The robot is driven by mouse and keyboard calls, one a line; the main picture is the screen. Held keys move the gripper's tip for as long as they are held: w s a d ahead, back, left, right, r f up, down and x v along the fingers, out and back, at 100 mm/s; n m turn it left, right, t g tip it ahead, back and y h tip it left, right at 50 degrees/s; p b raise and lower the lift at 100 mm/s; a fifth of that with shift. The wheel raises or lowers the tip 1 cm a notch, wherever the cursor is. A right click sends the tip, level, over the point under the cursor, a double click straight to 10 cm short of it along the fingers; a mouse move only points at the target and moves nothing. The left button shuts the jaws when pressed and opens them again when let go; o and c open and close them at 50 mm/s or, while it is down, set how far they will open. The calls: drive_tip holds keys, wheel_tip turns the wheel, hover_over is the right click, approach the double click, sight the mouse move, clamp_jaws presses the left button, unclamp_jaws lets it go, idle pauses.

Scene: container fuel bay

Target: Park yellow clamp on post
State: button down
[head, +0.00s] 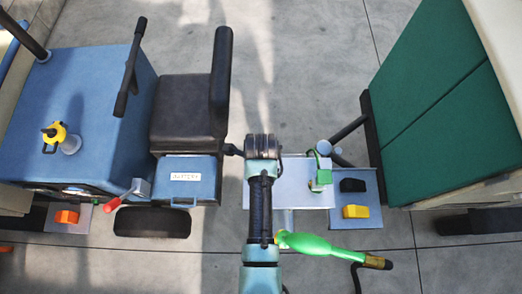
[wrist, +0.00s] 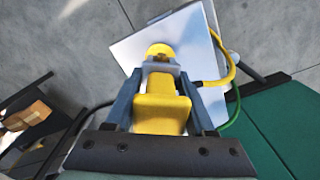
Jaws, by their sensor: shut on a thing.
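My gripper (wrist: 161,76) is shut on a yellow piece, which I take for the yellow clamp (wrist: 160,115), in the wrist view. Its yellow body lies between my two blue-grey fingers, and a rounded yellow end shows beyond the tips. Below it is a pale plate (wrist: 132,42). In the head view my arm covers the gripper and the held piece. The same pale plate shows there (head: 277,193) beside my arm, with a small green and white fixture (head: 320,176) on its right. I cannot make out the post, or whether the clamp touches anything.
Right of the plate, a blue panel (head: 374,217) carries a black block and a yellow block (head: 355,211). A yellow cable (wrist: 232,62) loops right of my fingers. A blue vehicle (head: 85,80) with a black seat stands left.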

drive_tip(key=shift+f, duration=0.1)
drive_tip(key=shift+f+b, duration=0.35)
drive_tip(key=shift+f, duration=0.15)
drive_tip(key=shift+f+b, duration=0.35)
drive_tip(key=shift+f, duration=0.5)
idle(0.6)
drive_tip(key=shift+c, duration=0.9)
unclamp_jaws()
wheel_tip(320, 180, up, 13)
drive_tip(key=shift+b, duration=1)
